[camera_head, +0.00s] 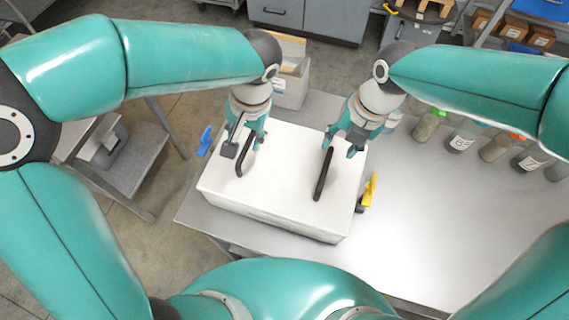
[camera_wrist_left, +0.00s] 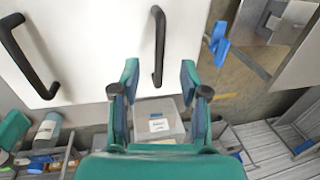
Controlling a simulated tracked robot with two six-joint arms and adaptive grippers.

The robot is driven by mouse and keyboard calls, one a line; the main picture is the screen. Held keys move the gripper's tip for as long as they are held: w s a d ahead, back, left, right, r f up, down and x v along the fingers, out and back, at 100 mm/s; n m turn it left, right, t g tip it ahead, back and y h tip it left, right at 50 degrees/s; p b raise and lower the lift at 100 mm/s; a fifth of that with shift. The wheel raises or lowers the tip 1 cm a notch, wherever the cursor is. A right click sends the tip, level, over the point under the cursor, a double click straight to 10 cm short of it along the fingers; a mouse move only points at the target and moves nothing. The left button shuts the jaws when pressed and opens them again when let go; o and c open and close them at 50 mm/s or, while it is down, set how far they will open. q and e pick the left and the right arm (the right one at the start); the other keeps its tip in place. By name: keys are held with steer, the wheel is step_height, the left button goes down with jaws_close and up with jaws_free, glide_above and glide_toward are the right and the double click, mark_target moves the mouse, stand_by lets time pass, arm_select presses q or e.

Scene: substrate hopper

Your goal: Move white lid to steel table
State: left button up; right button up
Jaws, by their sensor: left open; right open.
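The white lid (camera_head: 285,175) lies flat on top of a white box on the steel table (camera_head: 440,220). It carries two black handles, a left one (camera_head: 246,157) and a right one (camera_head: 323,174). My left gripper (camera_head: 249,140) is open over the far end of the left handle. In the left wrist view that handle (camera_wrist_left: 159,45) lies in line with the gap between my left gripper's fingers (camera_wrist_left: 158,80); contact cannot be told. My right gripper (camera_head: 343,142) is open and empty near the far end of the right handle.
A blue clamp (camera_head: 205,140) is at the box's left side and a yellow clamp (camera_head: 370,190) at its right. Several jars, including a green-capped one (camera_head: 429,124), line the table's back edge. A grey bin (camera_head: 292,88) stands behind the box. The table's right part is clear.

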mark_target(243, 153)
arm_select(q)
steer(key=f, duration=0.3)
steer(key=a+f, duration=0.1)
steer(key=f, duration=0.4)
steer(key=shift+w+a+f, duration=0.2)
steer(key=shift+a+f, duration=0.15)
steer(key=shift+f, duration=0.05)
arm_select(e)
steer(key=f, duration=0.3)
steer(key=a+f, duration=0.1)
steer(key=f, duration=0.4)
steer(key=shift+w+a+f, duration=0.25)
steer(key=shift+a+f, duration=0.05)
steer(key=shift+f, duration=0.05)
arm_select(q)
jaws_close()
arm_select(e)
jaws_close()
arm_select(q)
steer(key=shift+r, duration=0.1)
